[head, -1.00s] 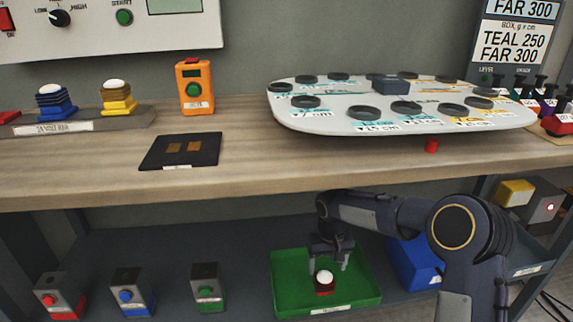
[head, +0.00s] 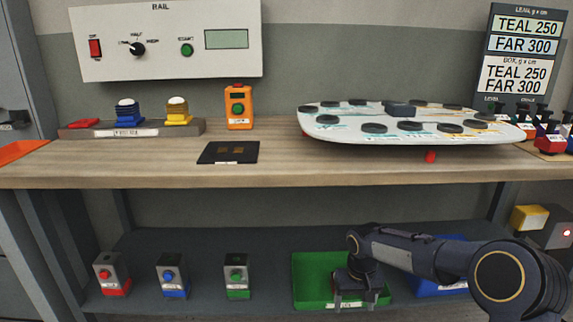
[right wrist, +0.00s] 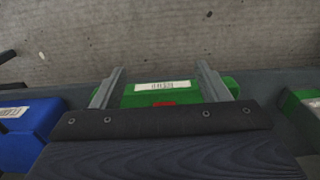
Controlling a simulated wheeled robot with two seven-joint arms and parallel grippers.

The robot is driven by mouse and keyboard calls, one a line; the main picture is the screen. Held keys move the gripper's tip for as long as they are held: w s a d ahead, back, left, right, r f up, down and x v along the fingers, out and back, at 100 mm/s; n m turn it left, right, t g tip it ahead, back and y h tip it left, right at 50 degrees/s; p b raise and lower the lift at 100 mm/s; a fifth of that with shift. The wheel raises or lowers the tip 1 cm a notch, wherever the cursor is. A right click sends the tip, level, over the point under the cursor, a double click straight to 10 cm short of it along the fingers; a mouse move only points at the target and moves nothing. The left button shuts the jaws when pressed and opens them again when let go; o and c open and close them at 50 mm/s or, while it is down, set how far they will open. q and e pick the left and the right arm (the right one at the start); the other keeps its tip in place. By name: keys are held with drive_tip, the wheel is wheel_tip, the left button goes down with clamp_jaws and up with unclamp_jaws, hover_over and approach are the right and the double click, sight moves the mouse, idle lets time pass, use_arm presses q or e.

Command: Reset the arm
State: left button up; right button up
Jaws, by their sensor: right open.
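My right gripper (head: 362,304) is over the front right part of the green tray (head: 308,268) on the lower shelf. In the right wrist view its two fingers (right wrist: 160,88) are apart, with nothing between their tips. The labelled front of the green tray (right wrist: 185,96) shows beyond and between them. A small red patch, probably the red block (right wrist: 165,103), shows at the palm's edge; the rest is hidden. In the head view my gripper hides that block. My left gripper is in neither view.
The bench top (head: 130,172) is above the shelf, carrying a white board with black discs (head: 345,133). A blue bin (right wrist: 28,122) is beside the tray. Red, blue and green fronted blocks (head: 172,275) stand on the shelf to the left. The shelf between them and the tray is clear.

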drive_tip(key=s+d+r+t+y, duration=0.1)
drive_tip(key=s+d+r, duration=0.2)
drive_tip(key=s+r, duration=0.4)
drive_tip(key=s+d+r+t+y, duration=0.1)
drive_tip(key=s+d+r, duration=0.1)
drive_tip(key=s+r, duration=0.55)
drive_tip(key=s+a+f+m+t+y, duration=0.1)
drive_tip(key=s+f+m+t+y, duration=0.15)
drive_tip(key=s, duration=1.35)
wheel_tip(320, 180, up, 31)
drive_tip(key=p, duration=3.1)
drive_tip(key=shift+s+a+r+t+h, duration=0.2)
drive_tip(key=shift+s+a+t+h, duration=0.15)
drive_tip(key=shift+a+t, duration=0.1)
